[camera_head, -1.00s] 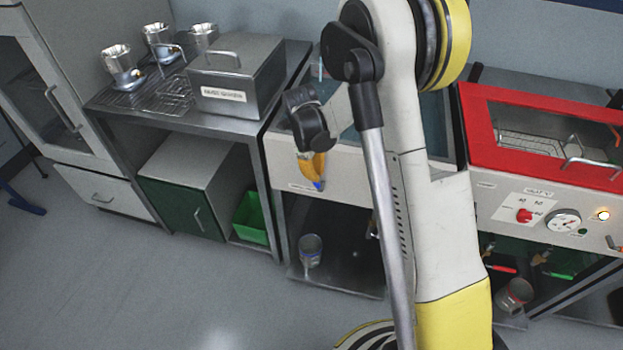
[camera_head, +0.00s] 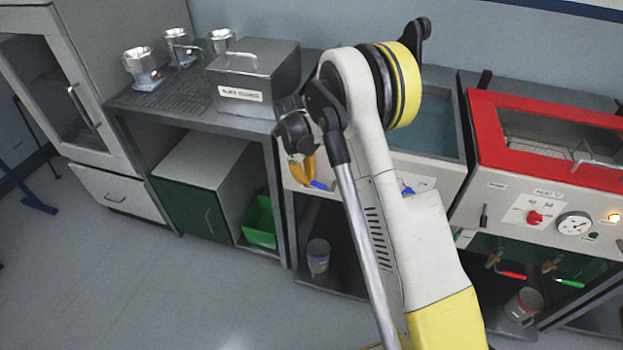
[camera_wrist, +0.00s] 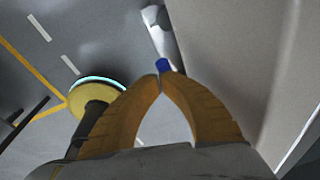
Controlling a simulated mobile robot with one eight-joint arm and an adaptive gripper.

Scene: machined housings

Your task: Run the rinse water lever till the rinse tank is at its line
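My gripper (camera_head: 310,180) is low in front of the pale front panel of an open tank. Its two orange fingers, also in the wrist view (camera_wrist: 161,78), meet at their tips. A blue-handled lever (camera_head: 321,185) is right at the fingertips; the wrist view shows its blue end (camera_wrist: 163,66) just beyond them. I cannot tell whether they touch. A second blue lever (camera_head: 407,190) sits on the panel right of my arm. The tank (camera_head: 452,152) holds bluish water; my arm hides much of it, and I cannot make out a level line.
A red-framed lidded unit (camera_head: 480,135) with a dial and red knob stands at right. A steel lidded box (camera_head: 285,75) and several metal cups stand on the left bench (camera_head: 190,115). A grey bucket (camera_head: 318,258) is under the tank.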

